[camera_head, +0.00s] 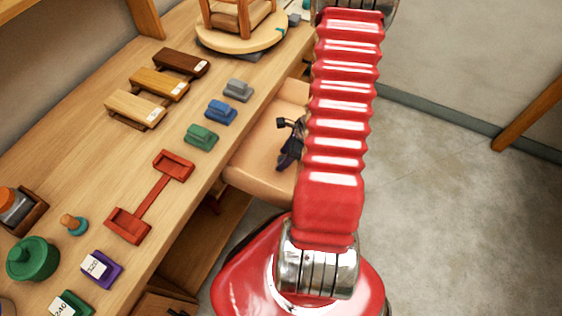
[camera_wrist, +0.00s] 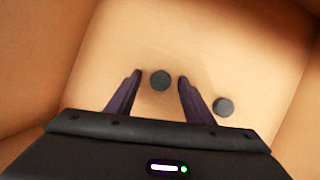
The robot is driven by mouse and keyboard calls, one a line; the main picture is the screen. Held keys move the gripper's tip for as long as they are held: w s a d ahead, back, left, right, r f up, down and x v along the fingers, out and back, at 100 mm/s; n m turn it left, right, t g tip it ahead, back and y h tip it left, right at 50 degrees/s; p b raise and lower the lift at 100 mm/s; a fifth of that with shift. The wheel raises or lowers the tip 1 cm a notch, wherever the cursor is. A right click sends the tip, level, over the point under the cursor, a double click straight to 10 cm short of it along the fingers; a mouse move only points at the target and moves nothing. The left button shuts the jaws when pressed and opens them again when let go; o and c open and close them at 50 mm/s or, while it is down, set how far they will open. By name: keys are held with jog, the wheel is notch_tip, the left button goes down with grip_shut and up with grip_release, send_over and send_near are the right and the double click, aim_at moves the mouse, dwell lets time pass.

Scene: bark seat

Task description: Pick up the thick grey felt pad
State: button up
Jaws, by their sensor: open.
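Two dark grey round pads show in the wrist view, on the floor of a light wooden box-like space (camera_wrist: 190,35). One round pad (camera_wrist: 160,80) appears between my fingertips. The other round pad (camera_wrist: 223,106) lies to the right, outside my right finger, and shows some side height. I cannot tell for sure which is the thicker. My gripper (camera_wrist: 159,75) is open, with a dark purple finger on each side of the first pad and no visible contact. In the head view my gripper (camera_head: 288,157) is partly behind my red arm, over the open drawer (camera_head: 258,150); no pads show there.
Wooden walls close in around the pads in the wrist view. The bench (camera_head: 85,115) left of the drawer holds a red double tray (camera_head: 152,198), green (camera_head: 201,137), blue (camera_head: 221,111) and grey blocks (camera_head: 238,90), and a green pot (camera_head: 33,258). Open floor lies right.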

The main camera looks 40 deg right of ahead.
dwell(0.3)
jog(key=c, duration=1.1)
notch_tip(320, 180, up, 10)
dwell(0.6)
dwell(0.5)
